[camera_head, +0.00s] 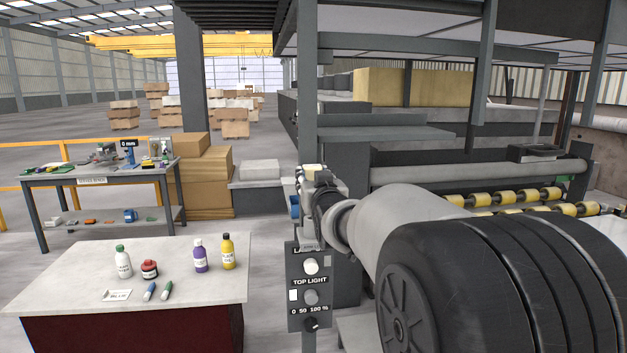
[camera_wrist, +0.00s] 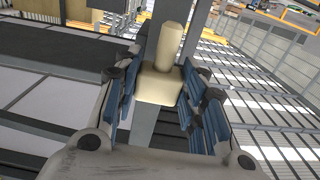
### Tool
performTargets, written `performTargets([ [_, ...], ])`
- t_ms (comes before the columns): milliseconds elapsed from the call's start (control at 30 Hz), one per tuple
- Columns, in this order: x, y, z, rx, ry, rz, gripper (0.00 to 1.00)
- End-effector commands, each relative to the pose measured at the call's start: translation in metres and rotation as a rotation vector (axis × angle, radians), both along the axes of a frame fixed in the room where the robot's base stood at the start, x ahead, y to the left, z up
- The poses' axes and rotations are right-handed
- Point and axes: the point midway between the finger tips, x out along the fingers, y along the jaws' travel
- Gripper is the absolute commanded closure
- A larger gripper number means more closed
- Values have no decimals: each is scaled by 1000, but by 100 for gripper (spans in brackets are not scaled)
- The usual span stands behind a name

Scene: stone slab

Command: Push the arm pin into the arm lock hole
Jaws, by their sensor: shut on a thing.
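In the wrist view, my gripper (camera_wrist: 161,80) has its blue-padded fingers on both sides of a cream block with a rounded knob (camera_wrist: 170,42) sticking up from it. I take this to be the arm pin, though no label shows. A grey post stands directly behind and below the block. In the head view, my gripper (camera_head: 310,192) is at the grey upright post, above the control panel, and a small cream part shows at its top. My wrist and arm cover much of this spot. I cannot make out the arm lock hole in either view.
The control panel (camera_head: 309,285) with round knobs and a "TOP LIGHT" label hangs just below my gripper. A pale-topped table (camera_head: 60,285) with bottles and markers stands at the left front. A workbench (camera_head: 60,181) stands behind it. Machine rollers (camera_head: 505,196) lie to the right.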

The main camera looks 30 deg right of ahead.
Motion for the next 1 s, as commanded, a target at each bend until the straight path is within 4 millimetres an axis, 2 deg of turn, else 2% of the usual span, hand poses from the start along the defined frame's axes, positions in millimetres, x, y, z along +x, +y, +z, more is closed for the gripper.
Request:
performTargets([
  [33,0,0,-9,-1,-2,0,92],
  [200,0,0,-26,-1,-2,0,92],
  [400,0,0,-38,-1,-3,0,92],
  [1000,0,0,-39,-1,-3,0,92],
])
